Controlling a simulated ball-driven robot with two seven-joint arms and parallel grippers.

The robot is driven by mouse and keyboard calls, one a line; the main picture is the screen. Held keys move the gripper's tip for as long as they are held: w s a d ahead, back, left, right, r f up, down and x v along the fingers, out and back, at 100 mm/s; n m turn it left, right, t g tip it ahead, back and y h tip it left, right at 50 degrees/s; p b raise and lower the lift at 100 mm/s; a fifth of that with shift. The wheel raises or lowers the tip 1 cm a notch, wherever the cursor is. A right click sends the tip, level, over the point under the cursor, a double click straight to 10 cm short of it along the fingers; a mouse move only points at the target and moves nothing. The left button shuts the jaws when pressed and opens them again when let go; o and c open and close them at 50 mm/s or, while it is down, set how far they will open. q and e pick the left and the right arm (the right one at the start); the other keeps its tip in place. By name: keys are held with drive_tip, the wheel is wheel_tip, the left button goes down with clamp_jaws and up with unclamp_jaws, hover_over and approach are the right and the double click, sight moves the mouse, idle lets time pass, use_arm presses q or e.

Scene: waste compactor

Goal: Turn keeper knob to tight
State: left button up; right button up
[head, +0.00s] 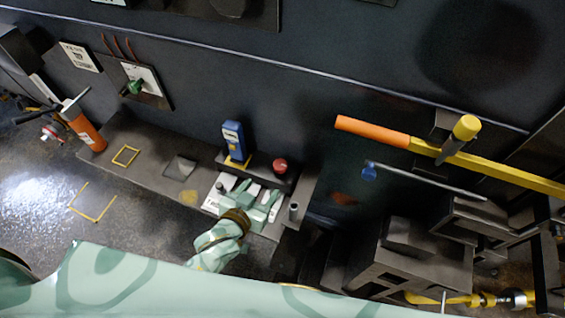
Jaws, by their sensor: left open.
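My left gripper (250,192), mint green with a dark wrist band, is open over a white label plate (211,203) on the dark ledge. Its fingers point up the picture and hide part of the plate. I cannot tell whether they touch anything. No knob is readably marked as the keeper knob. A green knob (133,87) sits on a white plate on the wall at the upper left. A round red knob or button (280,165) is on the dark box just above the gripper. My right gripper is not in view.
A blue device (233,140) stands behind the gripper. An orange-gripped yellow bar (410,142) and a blue-tipped rod (430,183) jut out at the right. An orange cylinder (84,127) stands at the left. The ledge near the yellow square outline (125,156) is mostly clear.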

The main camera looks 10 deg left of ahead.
sight(280, 165)
use_arm(q)
drive_tip(key=b+x, duration=0.2)
drive_tip(key=x, duration=1.1)
drive_tip(key=shift+w+d+f+b, duration=0.1)
drive_tip(key=shift+w+d+b, duration=0.1)
drive_tip(key=shift+w+b, duration=0.15)
drive_tip(key=shift+w, duration=0.1)
